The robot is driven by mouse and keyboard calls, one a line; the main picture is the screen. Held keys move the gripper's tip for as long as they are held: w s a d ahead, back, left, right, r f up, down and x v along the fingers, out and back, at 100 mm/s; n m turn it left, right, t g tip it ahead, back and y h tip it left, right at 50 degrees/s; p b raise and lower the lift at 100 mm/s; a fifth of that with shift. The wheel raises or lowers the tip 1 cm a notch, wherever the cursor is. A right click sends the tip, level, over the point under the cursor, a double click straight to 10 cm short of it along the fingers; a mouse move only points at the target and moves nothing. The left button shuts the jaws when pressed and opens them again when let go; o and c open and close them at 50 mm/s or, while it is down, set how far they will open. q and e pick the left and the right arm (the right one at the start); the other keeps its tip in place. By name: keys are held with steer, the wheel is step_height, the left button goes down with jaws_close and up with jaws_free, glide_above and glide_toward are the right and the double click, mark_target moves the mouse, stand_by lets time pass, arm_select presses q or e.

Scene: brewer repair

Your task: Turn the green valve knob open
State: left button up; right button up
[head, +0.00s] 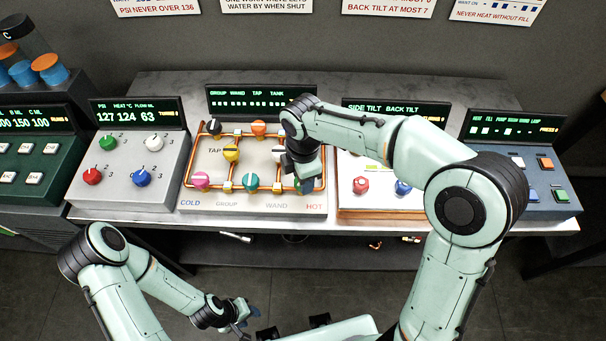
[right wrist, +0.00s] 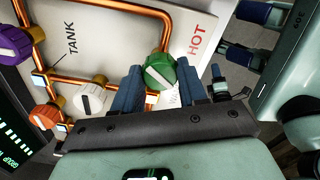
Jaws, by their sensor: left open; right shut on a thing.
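The valve panel (head: 272,202) stands on the bench with copper pipes and several coloured knobs. The green valve knob (right wrist: 160,72) sits on the pipe corner beside the word HOT, with a white line across its face. My right gripper (right wrist: 158,88) is shut on the green knob, one blue finger on each side of it. In the head view my right gripper (head: 303,176) comes down over the panel's right side and hides most of the knob. My left gripper (head: 246,318) is open and empty, low in front of the bench, away from the panel.
A white knob (right wrist: 90,98), an orange knob (right wrist: 45,115) and a purple knob (right wrist: 12,45) sit near the green one. A grey panel (head: 130,170) with several knobs stands left. A white panel (head: 380,200) stands close on the right, partly behind my right arm.

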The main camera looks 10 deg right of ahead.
steer(key=m, duration=0.5)
steer(key=shift+m, duration=0.3)
arm_select(q)
steer(key=shift+f, duration=0.1)
arm_select(e)
steer(key=m, duration=0.5)
steer(key=shift+m, duration=0.3)
steer(key=o, duration=1.1)
steer(key=shift+c, duration=0.2)
steer(key=shift+r, duration=0.15)
arm_select(q)
steer(key=w+r+p, duration=0.2)
steer(key=shift+w+r, duration=0.15)
steer(key=shift+r, duration=0.2)
arm_select(e)
step_height(320, 180, up, 13)
